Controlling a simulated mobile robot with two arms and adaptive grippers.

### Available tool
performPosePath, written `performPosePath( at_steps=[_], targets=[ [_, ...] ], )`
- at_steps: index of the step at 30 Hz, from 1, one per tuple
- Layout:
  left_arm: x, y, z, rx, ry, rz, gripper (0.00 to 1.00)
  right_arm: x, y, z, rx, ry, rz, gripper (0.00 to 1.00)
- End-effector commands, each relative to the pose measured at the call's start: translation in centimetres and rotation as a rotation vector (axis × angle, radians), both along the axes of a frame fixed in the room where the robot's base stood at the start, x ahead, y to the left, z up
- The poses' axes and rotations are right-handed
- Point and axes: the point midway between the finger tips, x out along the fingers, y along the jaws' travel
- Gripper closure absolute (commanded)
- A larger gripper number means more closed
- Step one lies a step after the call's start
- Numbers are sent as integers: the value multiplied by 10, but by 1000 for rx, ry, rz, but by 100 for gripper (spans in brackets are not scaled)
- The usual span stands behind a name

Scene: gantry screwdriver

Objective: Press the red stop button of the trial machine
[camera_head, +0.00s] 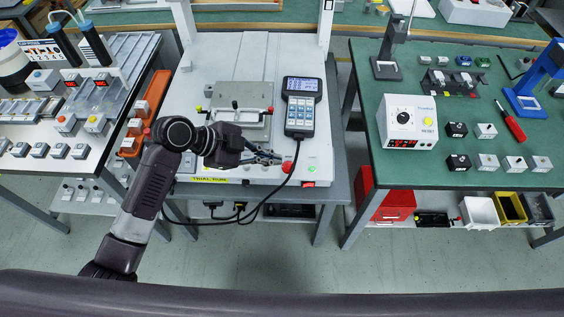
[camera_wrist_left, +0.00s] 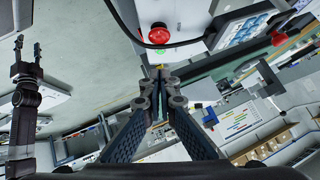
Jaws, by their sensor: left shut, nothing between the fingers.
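The trial machine (camera_head: 225,50) is the pale bench unit in the middle of the head view, with a yellow "TRIAL RUN" label on its front edge. Its red stop button (camera_head: 287,166) sits near the front right of its deck. The button also shows large in the left wrist view (camera_wrist_left: 158,35), above the fingertips. My left gripper (camera_head: 273,158) is shut and empty, its tips just left of the button in the head view. In the left wrist view the fingertips (camera_wrist_left: 158,80) meet below the button, with a visible gap.
A handheld pendant (camera_head: 301,105) lies on the deck behind the button, and its black cable passes close by the button. A green light (camera_head: 311,169) and a red switch (camera_head: 308,184) are to its right. A green-topped table (camera_head: 450,150) stands at the right.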

Motion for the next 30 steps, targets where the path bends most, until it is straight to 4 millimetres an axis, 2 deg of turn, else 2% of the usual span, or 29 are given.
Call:
performPosePath(
  at_steps=[1, 5, 12, 17, 26, 30],
  targets=[
    [2, -10, -7, -4, 5, -1, 100, 0, 0, 2, 0, 0, 0, 60],
    [9, -29, -25, -3, 4, 0, 100, 0, 0, 4, 0, 0, 0, 60],
    [21, -26, -54, 1, 2, 1, 100, 0, 0, 5, 0, 0, 0, 60],
    [24, -25, -60, 2, -1, 1, 100, 0, 0, 5, 0, 0, 0, 60],
    [24, -25, -61, 2, -1, 1, 100, 0, 0, 5, 0, 0, 0, 60],
    [25, -25, -66, 2, -1, 1, 100, 0, 0, 0, 0, 0, 0, 60]
  ],
)
